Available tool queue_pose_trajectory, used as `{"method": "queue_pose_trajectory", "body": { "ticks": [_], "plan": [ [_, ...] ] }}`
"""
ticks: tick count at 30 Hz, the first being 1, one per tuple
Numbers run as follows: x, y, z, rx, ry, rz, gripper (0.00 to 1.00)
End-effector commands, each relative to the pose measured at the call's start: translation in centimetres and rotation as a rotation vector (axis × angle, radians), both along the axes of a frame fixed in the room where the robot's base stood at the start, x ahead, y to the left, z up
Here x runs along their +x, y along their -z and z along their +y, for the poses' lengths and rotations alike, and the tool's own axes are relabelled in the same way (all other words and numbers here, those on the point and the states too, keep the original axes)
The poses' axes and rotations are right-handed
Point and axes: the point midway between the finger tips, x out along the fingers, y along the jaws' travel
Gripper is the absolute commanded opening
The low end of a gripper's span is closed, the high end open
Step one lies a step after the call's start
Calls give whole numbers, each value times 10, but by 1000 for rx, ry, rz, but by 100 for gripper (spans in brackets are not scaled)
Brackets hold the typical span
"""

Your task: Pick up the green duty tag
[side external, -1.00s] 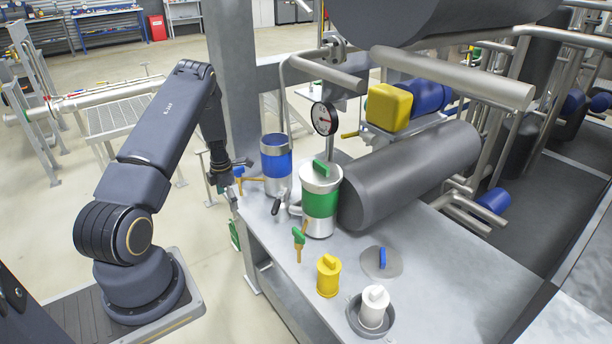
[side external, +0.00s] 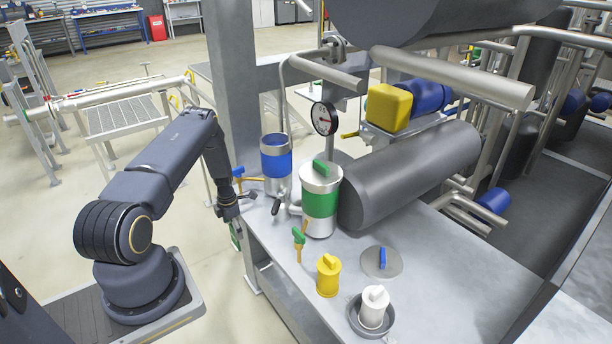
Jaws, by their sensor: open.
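A green and white tag (side external: 235,235), which looks like the duty tag, hangs at the left side of the metal bench, below the level of its top. Only a small part of it shows. My gripper (side external: 233,219) points down just above the tag, beside the bench's left edge. It is open, and nothing shows between its fingers. I cannot tell whether the fingers are around the tag or only above it.
The bench top (side external: 420,265) carries a blue-banded canister (side external: 276,158), a green-banded canister (side external: 320,205), a green-handled valve (side external: 299,240), a yellow canister (side external: 328,276) and a white canister (side external: 374,308). A blue-handled valve (side external: 239,173) is close behind my gripper.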

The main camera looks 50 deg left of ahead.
Motion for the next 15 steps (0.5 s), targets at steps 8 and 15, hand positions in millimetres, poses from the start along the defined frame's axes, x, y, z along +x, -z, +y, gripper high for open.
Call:
{"method": "queue_pose_trajectory", "body": {
  "ticks": [8,15],
  "plan": [
    [0,-1,0,0,1,0,82],
    [0,-1,0,0,1,0,57]
  ]
}}
